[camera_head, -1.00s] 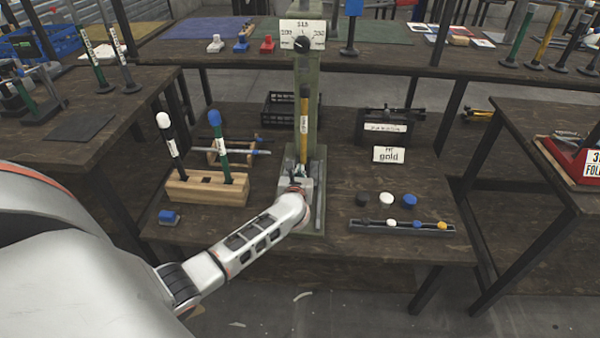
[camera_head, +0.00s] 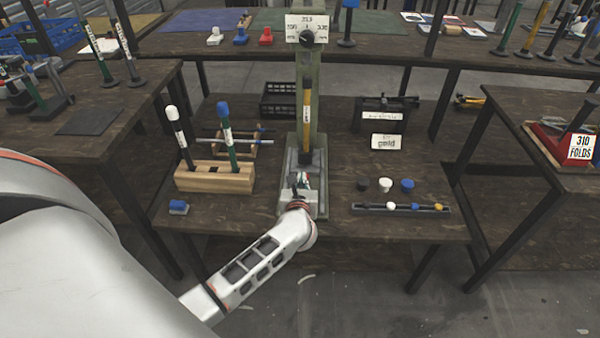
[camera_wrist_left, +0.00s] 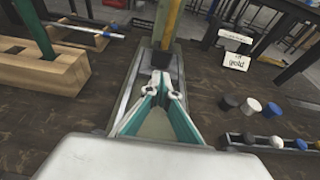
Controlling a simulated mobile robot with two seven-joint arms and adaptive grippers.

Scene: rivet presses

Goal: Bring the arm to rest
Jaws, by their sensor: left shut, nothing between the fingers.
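My left gripper (camera_head: 302,182) is at the front of the tall green rivet press (camera_head: 310,125), over its base. In the left wrist view the gripper's fingers (camera_wrist_left: 161,84) meet at their tips with nothing between them. They point at the press's yellow ram with a black foot (camera_wrist_left: 163,57), and a gap seems to lie between; contact cannot be told. My left arm (camera_head: 262,262) reaches in from the lower left. My right gripper is not in view.
A wooden block (camera_head: 214,178) with two upright rods stands left of the press. A small blue piece (camera_head: 178,207) lies before it. At right are several caps (camera_head: 385,185), a dark rail (camera_head: 400,209) and a "gold" sign (camera_head: 386,142). The table front is free.

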